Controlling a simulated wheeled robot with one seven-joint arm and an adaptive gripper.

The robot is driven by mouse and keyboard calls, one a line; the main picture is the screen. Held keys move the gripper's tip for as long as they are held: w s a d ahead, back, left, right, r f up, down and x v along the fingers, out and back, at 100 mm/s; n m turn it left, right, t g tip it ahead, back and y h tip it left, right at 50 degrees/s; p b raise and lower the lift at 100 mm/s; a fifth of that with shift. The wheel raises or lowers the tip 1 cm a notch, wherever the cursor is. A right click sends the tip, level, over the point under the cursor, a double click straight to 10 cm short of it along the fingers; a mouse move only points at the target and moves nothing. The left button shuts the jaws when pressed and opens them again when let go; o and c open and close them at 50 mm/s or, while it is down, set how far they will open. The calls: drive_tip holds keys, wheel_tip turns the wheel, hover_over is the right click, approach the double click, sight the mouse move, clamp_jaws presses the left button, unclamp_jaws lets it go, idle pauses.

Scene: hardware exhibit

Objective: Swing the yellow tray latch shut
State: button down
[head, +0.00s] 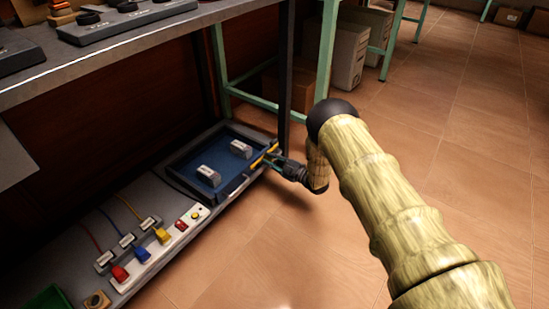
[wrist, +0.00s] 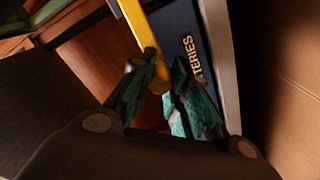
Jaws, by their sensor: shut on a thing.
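The yellow latch (head: 265,154) is a thin bar at the right side of a blue tray (head: 182,170) on the low shelf. In the wrist view the yellow latch (wrist: 137,28) runs down from the top to between the fingertips. My gripper (head: 280,164) is at the tray's right edge, and in the wrist view my gripper (wrist: 158,82) has its green-padded fingers shut on the latch's rounded end. The blue tray wall (wrist: 178,40) with the partly hidden lettering "TERIES" is right behind the fingers. The latch's pivot is not clear.
Two white labelled blocks (head: 208,175) lie in the tray. A power strip (head: 170,240) with red, blue and yellow plugs is at the left. A dark table leg (head: 285,90) stands close behind the latch. The tiled floor (head: 440,140) at right is open.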

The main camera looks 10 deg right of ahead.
drive_tip(key=shift+s+f, duration=0.1)
drive_tip(key=shift+f, duration=0.15)
drive_tip(key=c, duration=1.4)
unclamp_jaws()
drive_tip(key=shift+o, duration=0.5)
drive_tip(key=v, duration=1.2)
